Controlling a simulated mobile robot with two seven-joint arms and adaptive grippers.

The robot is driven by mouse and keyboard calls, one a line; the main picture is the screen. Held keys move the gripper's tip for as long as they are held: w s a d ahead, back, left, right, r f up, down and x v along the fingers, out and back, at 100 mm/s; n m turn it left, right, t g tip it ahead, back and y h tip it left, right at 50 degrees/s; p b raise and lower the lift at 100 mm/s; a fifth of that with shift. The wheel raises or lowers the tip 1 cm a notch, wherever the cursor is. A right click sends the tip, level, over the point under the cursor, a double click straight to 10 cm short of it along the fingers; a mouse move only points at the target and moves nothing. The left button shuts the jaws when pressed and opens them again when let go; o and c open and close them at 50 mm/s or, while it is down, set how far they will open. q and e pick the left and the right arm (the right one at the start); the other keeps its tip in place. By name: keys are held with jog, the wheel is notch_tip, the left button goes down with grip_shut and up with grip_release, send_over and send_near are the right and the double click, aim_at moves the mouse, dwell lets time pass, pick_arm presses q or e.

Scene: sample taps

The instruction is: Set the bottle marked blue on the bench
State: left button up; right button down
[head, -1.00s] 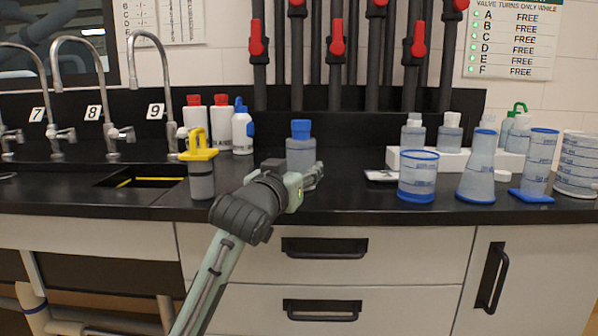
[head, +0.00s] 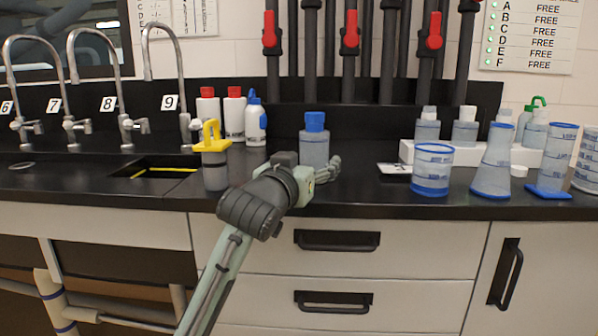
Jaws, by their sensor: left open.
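A clear bottle with a blue cap (head: 315,150) appears to stand upright on the black bench top (head: 375,203), near its front. Its lower part is partly hidden by my left gripper (head: 331,170). The left gripper is open and low in front of the bottle, with its fingers reaching to the bottle's right side. I cannot tell whether they touch it. A similar bottle with a yellow cap and handle (head: 213,160) stands to the left, beside the sink opening. My right gripper is not in view.
White bottles (head: 234,115) stand behind at the left, two with red caps. At the right are a blue-banded beaker (head: 432,170), a flask (head: 494,165), a cylinder (head: 557,160) and a white riser (head: 406,152) with bottles. Numbered taps (head: 150,60) line the left.

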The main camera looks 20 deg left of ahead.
pick_arm(q)
jog(key=s, duration=1)
jog(key=shift+s, duration=0.3)
